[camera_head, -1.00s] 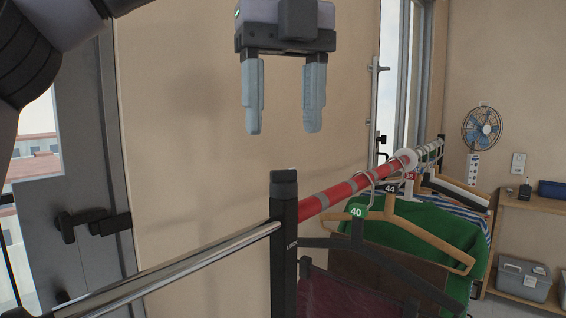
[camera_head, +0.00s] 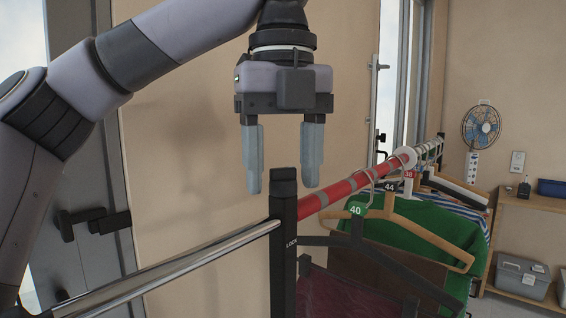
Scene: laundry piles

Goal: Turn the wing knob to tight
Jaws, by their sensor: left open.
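A black upright post (camera_head: 284,235) of the clothes rack stands at centre, with the word LOCK on its side. A black block (camera_head: 284,175) tops it; I cannot tell whether this is the wing knob, and no wings show clearly. My left gripper (camera_head: 283,188) points down from above. Its two grey-blue fingers are apart and empty, and in the picture the block lies between their tips. I cannot tell whether they are level with it in depth. My right gripper is out of view.
A chrome rail (camera_head: 185,266) runs left from the post, and a red rail (camera_head: 340,192) runs right with hangers and a green garment (camera_head: 425,228). A door handle (camera_head: 95,222) is at left.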

